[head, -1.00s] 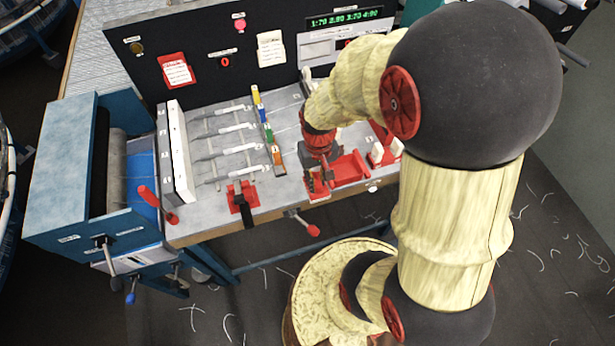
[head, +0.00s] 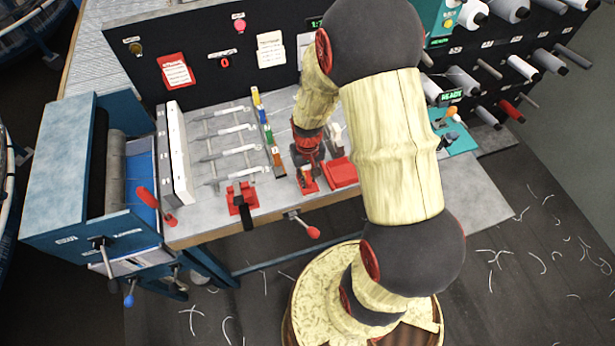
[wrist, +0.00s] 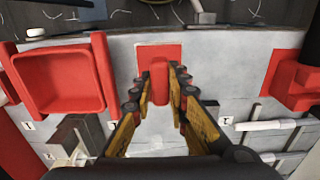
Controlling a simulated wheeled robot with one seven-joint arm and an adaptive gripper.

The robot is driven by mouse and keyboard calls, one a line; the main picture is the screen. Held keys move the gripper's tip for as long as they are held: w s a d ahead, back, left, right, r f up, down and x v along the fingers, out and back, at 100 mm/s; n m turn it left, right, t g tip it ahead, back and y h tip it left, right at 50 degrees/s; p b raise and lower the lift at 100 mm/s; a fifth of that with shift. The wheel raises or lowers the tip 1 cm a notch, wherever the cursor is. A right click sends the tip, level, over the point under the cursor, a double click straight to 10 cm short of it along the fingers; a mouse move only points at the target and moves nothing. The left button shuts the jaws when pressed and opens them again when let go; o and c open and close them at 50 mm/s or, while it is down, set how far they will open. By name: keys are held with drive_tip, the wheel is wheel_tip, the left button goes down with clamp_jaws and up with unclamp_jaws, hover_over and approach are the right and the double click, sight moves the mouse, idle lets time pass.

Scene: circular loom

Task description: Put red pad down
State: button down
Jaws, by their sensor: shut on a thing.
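The red pad (wrist: 160,82) is upright between the two yellow-sided fingers of my gripper (wrist: 160,76) in the wrist view. My gripper is shut on it. Below and just beyond it, a flat red square (wrist: 158,54) lies on the grey bench top. I cannot tell whether the pad touches this square. In the head view my gripper (head: 308,168) points down at the bench's front, just left of the red tray (head: 342,173). The pad is hard to make out there.
The red tray (wrist: 60,80) looks empty in the wrist view. A red clamp with a black handle (head: 240,200) stands to the left in the head view. Coloured blocks (head: 266,130) and metal bars lie behind it. A red-knobbed lever (head: 308,229) sticks out in front.

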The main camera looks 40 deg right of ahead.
drive_tip(key=c, duration=1.7)
unclamp_jaws()
drive_tip(key=shift+f, duration=0.1)
drive_tip(key=shift+c, duration=0.2)
wheel_tip(320, 180, up, 12)
drive_tip(key=p, duration=0.1)
wheel_tip(320, 180, up, 14)
drive_tip(key=n+t, duration=0.1)
drive_tip(key=t, duration=0.2)
hover_over(308, 177)
drive_tip(key=s+a, duration=0.2)
drive_tip(key=a, duration=0.4)
drive_tip(key=s+a+r+n+t, duration=0.2)
drive_tip(key=s+a+r, duration=0.4)
drive_tip(key=s+r, duration=0.4)
drive_tip(key=shift+t, duration=0.3)
drive_tip(key=shift+s, duration=0.1)
